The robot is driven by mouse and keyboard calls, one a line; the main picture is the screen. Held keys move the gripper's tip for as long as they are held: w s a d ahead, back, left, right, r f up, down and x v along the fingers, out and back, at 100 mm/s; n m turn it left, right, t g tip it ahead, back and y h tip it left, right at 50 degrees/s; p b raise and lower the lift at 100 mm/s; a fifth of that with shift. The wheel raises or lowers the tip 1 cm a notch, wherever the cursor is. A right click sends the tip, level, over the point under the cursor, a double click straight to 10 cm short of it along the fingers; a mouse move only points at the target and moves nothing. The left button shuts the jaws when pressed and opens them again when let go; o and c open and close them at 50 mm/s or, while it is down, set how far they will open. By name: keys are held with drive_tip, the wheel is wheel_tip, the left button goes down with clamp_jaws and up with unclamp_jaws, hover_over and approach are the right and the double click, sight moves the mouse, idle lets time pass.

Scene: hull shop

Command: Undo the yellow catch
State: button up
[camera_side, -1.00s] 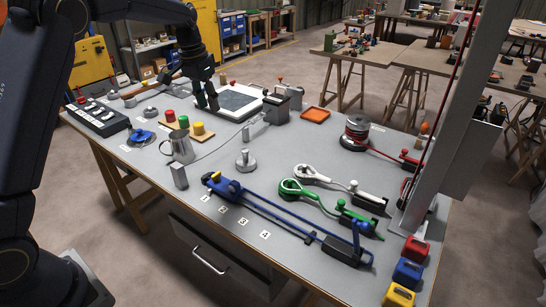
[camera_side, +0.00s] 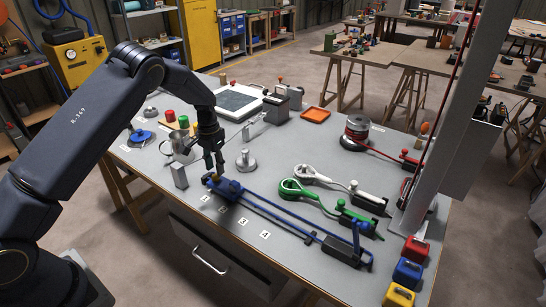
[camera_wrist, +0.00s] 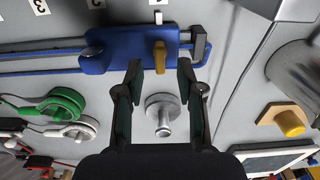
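The yellow catch (camera_wrist: 160,56) is a small lever on the blue block (camera_wrist: 113,51) at the end of a long blue rod fixture. In the wrist view it points down, with its tip in line with the gap between my fingers. In the side view the blue block (camera_side: 231,190) is at the front left of the bench, and the catch is mostly hidden by my fingers. My gripper (camera_side: 214,173) points down right over the catch. My gripper (camera_wrist: 160,68) is open, one finger to each side of the catch's line. I cannot tell whether they touch it.
A grey post with a round base (camera_side: 245,161) stands close behind the block. A metal jug (camera_side: 183,148) and a grey block (camera_side: 180,176) stand to the left. Green (camera_side: 290,187) and white (camera_side: 305,172) looped handles lie to the right. The front edge by the numbered labels is clear.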

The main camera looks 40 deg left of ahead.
sight(216, 177)
drive_tip(key=shift+f, duration=1.35)
clamp_jaws()
